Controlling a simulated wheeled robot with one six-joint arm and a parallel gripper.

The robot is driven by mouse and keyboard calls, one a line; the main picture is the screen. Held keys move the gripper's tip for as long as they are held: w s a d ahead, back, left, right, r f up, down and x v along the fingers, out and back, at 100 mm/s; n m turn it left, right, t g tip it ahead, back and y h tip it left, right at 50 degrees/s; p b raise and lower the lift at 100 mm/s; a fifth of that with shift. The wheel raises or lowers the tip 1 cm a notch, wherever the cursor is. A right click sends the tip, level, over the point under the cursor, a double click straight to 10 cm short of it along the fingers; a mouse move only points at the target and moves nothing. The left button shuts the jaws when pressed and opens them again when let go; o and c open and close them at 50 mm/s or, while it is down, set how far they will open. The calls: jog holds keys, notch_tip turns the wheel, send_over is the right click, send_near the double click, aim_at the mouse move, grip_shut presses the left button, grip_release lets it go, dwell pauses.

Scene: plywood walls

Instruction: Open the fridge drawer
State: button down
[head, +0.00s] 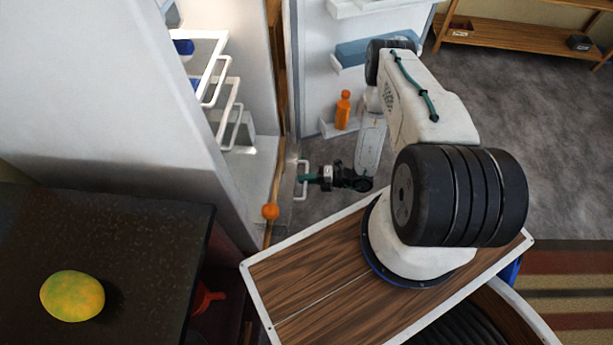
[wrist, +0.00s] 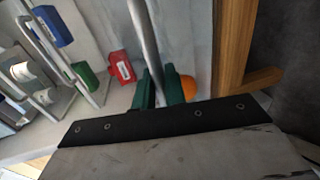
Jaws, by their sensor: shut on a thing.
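The white fridge (head: 110,90) stands at the left with its door (head: 312,60) swung open. Inside are white shelves or drawers with looped handles (head: 236,128). My gripper (head: 308,178) is low beside the fridge opening, its teal fingers shut on a pale upright drawer handle (head: 302,188). In the wrist view the grey handle bar (wrist: 146,40) runs between the teal fingers (wrist: 161,93). The drawer body behind this handle is hard to make out, so I cannot tell how far it is out.
An orange ball (head: 270,211) is near the fridge's lower edge. The door holds an orange bottle (head: 343,110). A dark counter (head: 150,240) with a yellow-green fruit (head: 72,296) is at left. Red (wrist: 121,66), green (wrist: 90,80) and blue (wrist: 52,26) boxes show inside.

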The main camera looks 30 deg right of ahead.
jog(key=shift+s, duration=0.1)
jog(key=c, duration=1.8)
grip_release()
jog(key=shift+c, duration=0.2)
jog(key=v, duration=0.7)
jog(key=shift+s+d, duration=0.2)
jog(key=shift+d, duration=0.15)
